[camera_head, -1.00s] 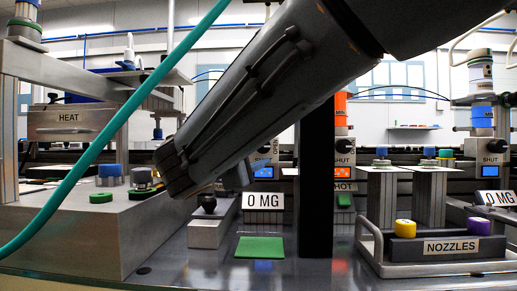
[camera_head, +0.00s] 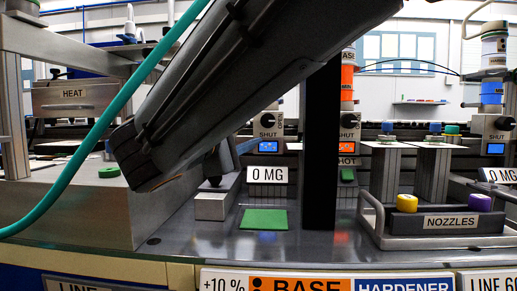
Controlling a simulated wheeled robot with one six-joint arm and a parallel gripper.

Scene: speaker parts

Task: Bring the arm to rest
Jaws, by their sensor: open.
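My arm (camera_head: 235,85) reaches down from the upper right towards the left, dark grey, across the middle of the head view. Its end is near the grey block at the left. My gripper (camera_head: 222,163) shows only in small part behind and below the arm's end, above the small light-grey block on the bench. Its fingertips are mostly hidden, and I see nothing held. A teal cable (camera_head: 95,137) runs in front at the left.
A green pad (camera_head: 264,219) lies on the bench. A dark upright post (camera_head: 322,150) stands right of it. The nozzle tray (camera_head: 450,221) holds a yellow and a purple piece. The heat press (camera_head: 75,93) stands at left. Labels line the front edge.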

